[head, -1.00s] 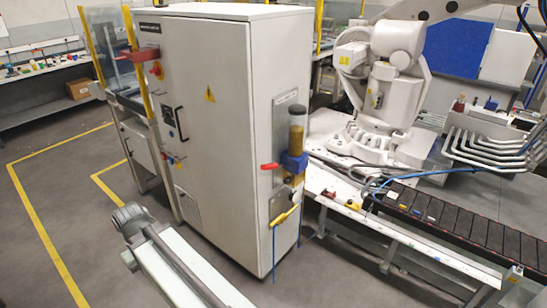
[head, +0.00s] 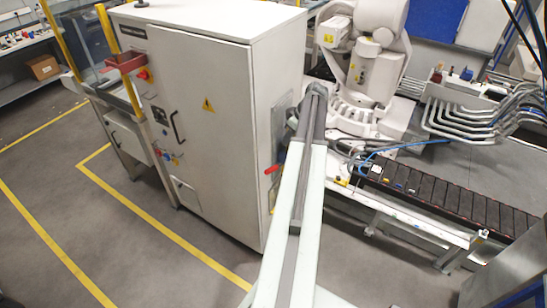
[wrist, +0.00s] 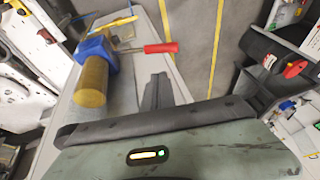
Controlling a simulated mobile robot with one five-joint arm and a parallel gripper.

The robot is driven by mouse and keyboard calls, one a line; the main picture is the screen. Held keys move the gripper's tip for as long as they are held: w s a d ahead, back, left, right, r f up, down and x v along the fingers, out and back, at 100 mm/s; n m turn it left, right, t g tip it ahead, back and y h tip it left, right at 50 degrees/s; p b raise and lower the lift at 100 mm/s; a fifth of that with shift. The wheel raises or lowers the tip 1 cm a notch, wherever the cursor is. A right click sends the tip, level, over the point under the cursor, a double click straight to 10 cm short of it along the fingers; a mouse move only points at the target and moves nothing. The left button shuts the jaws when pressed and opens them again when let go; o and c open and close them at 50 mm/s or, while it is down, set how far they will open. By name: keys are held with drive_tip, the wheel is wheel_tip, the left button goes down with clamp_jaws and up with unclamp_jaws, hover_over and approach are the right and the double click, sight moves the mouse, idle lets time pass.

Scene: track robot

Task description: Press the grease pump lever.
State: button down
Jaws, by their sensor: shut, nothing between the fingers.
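The grease pump has a blue body (wrist: 97,50) and an amber cylindrical reservoir (wrist: 91,85) in the wrist view. Its red-handled lever (wrist: 160,48) sticks out to the right from the blue body on a short metal rod. The lever's red grip (head: 271,169) also shows in the head view at the cabinet's side; my arm hides most of the pump there. My gripper (wrist: 157,88) is shut and empty, its dark fingers pointing towards the lever. A gap shows between fingertips and lever in the picture; the depth distance is unclear. In the head view the gripper is not clearly visible.
A tall grey cabinet (head: 205,110) stands left of my arm and carries the pump. A yellow-handled part (wrist: 118,22) lies beyond the pump. A white industrial robot (head: 375,75) and a dark conveyor (head: 440,200) are to the right. Open floor (head: 110,235) is at the left.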

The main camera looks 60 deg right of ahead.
sight(272, 167)
drive_tip(key=b+x, duration=0.8)
drive_tip(key=x, duration=0.1)
drive_tip(key=s+b+x, duration=0.1)
drive_tip(key=b+x, duration=0.3)
drive_tip(key=shift+a+f+b, duration=0.3)
drive_tip(key=shift+a+f, duration=0.05)
drive_tip(key=shift+w+a+f, duration=0.1)
drive_tip(key=shift+a+f, duration=0.1)
drive_tip(key=shift+a, duration=0.05)
drive_tip(key=shift+r, duration=0.1)
